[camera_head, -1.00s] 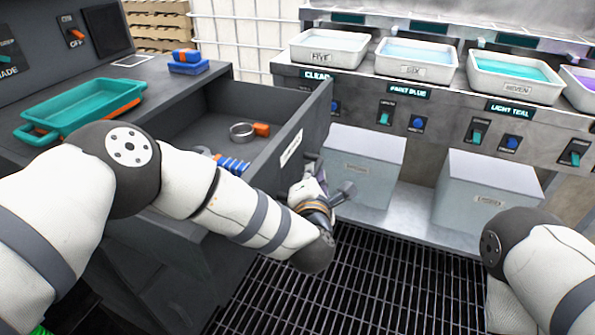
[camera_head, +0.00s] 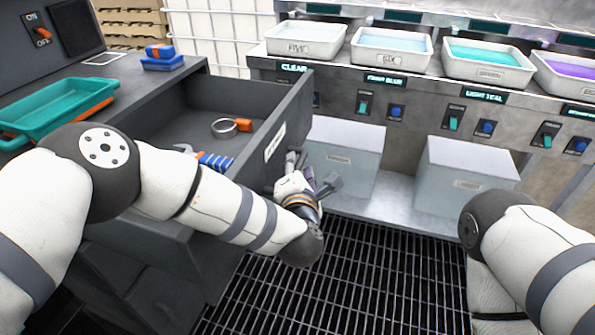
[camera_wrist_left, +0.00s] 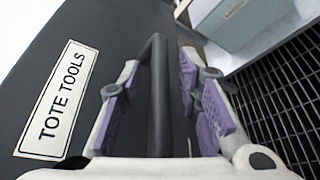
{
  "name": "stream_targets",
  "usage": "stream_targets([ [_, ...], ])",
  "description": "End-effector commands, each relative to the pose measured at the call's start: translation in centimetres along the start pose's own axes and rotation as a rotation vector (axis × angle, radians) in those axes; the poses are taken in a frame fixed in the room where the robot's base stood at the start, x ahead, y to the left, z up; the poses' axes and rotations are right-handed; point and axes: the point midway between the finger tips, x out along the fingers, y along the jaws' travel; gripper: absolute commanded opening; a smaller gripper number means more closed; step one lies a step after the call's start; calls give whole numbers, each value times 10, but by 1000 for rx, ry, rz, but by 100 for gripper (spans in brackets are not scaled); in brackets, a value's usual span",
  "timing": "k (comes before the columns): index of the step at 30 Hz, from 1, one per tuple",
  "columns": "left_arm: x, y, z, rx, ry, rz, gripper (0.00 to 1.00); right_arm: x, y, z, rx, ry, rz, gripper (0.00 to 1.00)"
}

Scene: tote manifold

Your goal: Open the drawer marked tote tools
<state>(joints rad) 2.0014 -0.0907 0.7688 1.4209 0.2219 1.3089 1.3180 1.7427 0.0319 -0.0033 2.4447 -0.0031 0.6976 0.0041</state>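The dark grey drawer marked TOTE TOOLS (camera_head: 292,118) stands pulled out from its cabinet, its inside showing in the head view. Its label (camera_wrist_left: 57,105) shows clearly in the left wrist view. My left gripper (camera_head: 314,172) is at the drawer's front face. In the left wrist view my left gripper (camera_wrist_left: 158,105) has its purple-padded fingers apart, one on each side of the dark bar handle (camera_wrist_left: 158,95). Gaps show between pads and handle. My right forearm shows at the lower right, but its gripper is out of view.
Inside the drawer lie a ring clamp (camera_head: 230,126) and a blue tool (camera_head: 213,160). A teal tray (camera_head: 62,102) and a blue block (camera_head: 163,62) sit on the cabinet top. Grey bins (camera_head: 343,155) stand under the paint bench, close right of the gripper. Floor grating (camera_head: 345,285) lies below.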

Motion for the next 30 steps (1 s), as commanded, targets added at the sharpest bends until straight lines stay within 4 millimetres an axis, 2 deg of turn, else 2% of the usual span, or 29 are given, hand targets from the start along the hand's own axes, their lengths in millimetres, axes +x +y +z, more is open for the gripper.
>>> stream_targets([
  [4,-25,0,1,-1,-3,-5,31,0,0,0,0,0,0,0],
  [12,-96,0,0,0,-2,-4,31,0,0,0,0,0,0,0],
  [15,-111,0,0,0,-1,-3,31,0,0,0,0,0,0,0],
  [19,-119,0,0,0,0,-1,31,0,0,0,0,0,0,0],
  [30,-119,0,0,0,0,-1,31,0,0,0,0,0,0,0],
])
